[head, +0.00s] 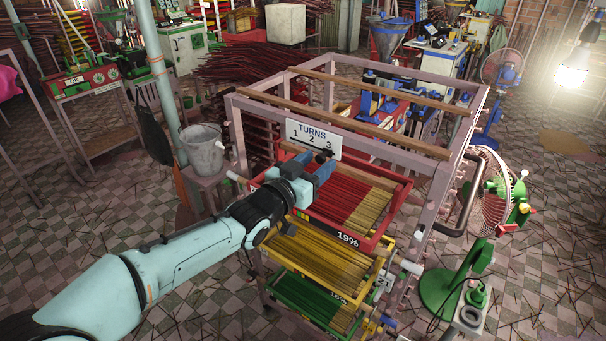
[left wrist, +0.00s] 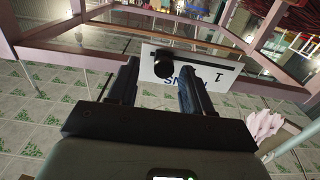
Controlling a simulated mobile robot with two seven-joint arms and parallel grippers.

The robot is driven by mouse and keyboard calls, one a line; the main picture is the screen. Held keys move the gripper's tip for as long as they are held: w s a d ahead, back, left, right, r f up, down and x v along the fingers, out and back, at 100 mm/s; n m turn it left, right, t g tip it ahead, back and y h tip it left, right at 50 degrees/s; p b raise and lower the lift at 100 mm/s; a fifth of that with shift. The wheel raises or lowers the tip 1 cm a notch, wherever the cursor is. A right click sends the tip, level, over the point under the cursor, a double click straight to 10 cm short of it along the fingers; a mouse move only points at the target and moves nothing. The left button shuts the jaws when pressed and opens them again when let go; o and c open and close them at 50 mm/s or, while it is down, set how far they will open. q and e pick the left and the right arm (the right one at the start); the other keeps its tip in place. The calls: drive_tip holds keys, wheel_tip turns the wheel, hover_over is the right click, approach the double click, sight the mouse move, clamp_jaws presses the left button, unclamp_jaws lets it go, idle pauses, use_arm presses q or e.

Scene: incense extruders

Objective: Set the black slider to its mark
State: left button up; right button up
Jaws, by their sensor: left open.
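The black slider (head: 324,155) sits at the lower edge of the white TURNS sign (head: 312,134), below the 3 and toward its right end. The sign bears the marks 1, 2 and 3. My left gripper (head: 313,168) is open just in front of the slider. In the left wrist view the slider's round knob (left wrist: 163,68) shows between the two finger lines, with the sign (left wrist: 205,75) upside down behind it. The fingers partly cover the sign's lettering. I cannot tell whether either finger touches the knob. My right gripper is not in view.
The sign hangs on a pinkish rack frame (head: 238,107) holding a red tray (head: 386,219), a yellow tray (head: 372,276) and a green tray below. A grey bucket (head: 203,150) stands to the left. A green stand (head: 440,290) is at the right front.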

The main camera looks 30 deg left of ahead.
use_arm(q)
drive_tip(key=s+b, duration=0.1)
drive_tip(key=s, duration=1.2)
drive_tip(key=shift+a, duration=0.45)
